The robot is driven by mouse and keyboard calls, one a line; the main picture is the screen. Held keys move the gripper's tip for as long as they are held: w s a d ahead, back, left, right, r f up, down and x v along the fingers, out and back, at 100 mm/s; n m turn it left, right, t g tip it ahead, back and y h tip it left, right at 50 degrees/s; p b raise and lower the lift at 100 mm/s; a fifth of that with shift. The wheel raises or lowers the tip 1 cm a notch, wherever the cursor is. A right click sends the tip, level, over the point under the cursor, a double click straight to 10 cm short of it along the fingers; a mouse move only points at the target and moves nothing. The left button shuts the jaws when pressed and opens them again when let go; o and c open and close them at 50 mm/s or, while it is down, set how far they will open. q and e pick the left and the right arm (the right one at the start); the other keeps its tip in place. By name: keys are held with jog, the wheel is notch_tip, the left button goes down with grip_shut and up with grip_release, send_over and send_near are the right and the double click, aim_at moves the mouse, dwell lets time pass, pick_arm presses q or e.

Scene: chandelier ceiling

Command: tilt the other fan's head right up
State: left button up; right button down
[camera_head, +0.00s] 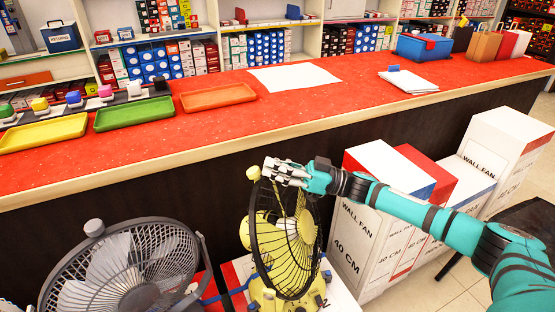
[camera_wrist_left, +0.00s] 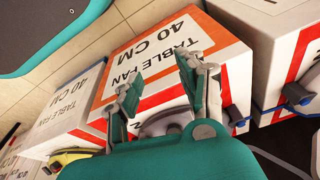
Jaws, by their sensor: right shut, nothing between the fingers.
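A yellow fan (camera_head: 291,230) with a dark wire cage stands in front of the counter in the head view. Its head is roughly upright and faces to the right. My right gripper (camera_head: 283,172) is shut and empty at the top rim of its cage; I cannot tell whether it touches. A grey fan (camera_head: 122,275) stands to the left, its round face leaning back and upward. Its lower part is cut off by the picture edge. My left gripper (camera_wrist_left: 158,80) shows only in the left wrist view, fingers spread, above a table fan box (camera_wrist_left: 158,62).
The red counter (camera_head: 330,95) runs behind the fans, with an orange tray (camera_head: 218,97), a green tray (camera_head: 132,113) and a yellow tray (camera_head: 43,134) on it. White wall fan boxes (camera_head: 365,240) stand right of the yellow fan, beneath my right arm.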

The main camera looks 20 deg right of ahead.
jog(key=shift+w+a+f+h+p, duration=0.15)
jog(key=shift+a+h+p, duration=0.15)
jog(key=shift+p, duration=0.35)
pick_arm(q)
jog(key=f, duration=0.1)
jog(key=s+f, duration=0.1)
jog(key=f, duration=0.1)
jog(key=s+f, duration=0.1)
jog(key=f, duration=0.1)
jog(key=shift+s+a+f, duration=0.1)
jog(key=shift+a+f, duration=0.05)
jog(key=shift+f, duration=0.1)
pick_arm(e)
jog(key=shift+d, duration=0.1)
jog(key=v, duration=1.2)
jog(key=shift+d, duration=0.1)
